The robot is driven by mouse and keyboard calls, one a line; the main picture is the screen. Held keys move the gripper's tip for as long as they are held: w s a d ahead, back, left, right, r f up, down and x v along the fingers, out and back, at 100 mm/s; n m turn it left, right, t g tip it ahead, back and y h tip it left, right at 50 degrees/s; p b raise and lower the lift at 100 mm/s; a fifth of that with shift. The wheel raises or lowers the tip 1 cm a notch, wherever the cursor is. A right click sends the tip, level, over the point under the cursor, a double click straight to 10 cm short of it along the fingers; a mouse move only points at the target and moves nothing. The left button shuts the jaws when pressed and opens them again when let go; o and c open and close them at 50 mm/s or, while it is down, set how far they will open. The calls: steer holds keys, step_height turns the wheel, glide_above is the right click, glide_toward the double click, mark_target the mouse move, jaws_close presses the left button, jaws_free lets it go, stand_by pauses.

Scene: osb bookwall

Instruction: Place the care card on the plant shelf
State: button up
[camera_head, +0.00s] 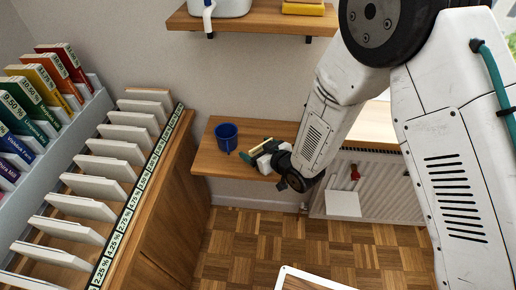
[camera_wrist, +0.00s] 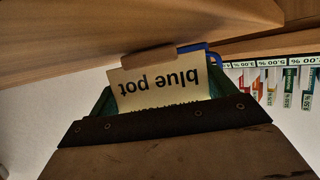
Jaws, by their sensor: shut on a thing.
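The care card (camera_head: 260,144) is a small cream card. In the wrist view the card (camera_wrist: 165,92) reads "blue pot" upside down. My gripper (camera_head: 257,150) is shut on it, with green fingertips at its sides in the wrist view (camera_wrist: 158,95). A blue pot (camera_head: 226,138) stands upright on the wooden plant shelf (camera_head: 212,162), left of my gripper. Part of the blue pot (camera_wrist: 212,59) shows behind the card. My gripper is over or at the shelf's right part; I cannot tell whether the card touches the shelf.
An upper shelf (camera_head: 250,20) holds a white vessel (camera_head: 222,7) and a yellow object (camera_head: 303,8). Parquet floor (camera_head: 240,240) lies below.

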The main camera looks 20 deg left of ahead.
steer(key=o, duration=0.9)
steer(key=shift+c, duration=0.2)
steer(key=shift+r, duration=0.1)
steer(key=v, duration=1.2)
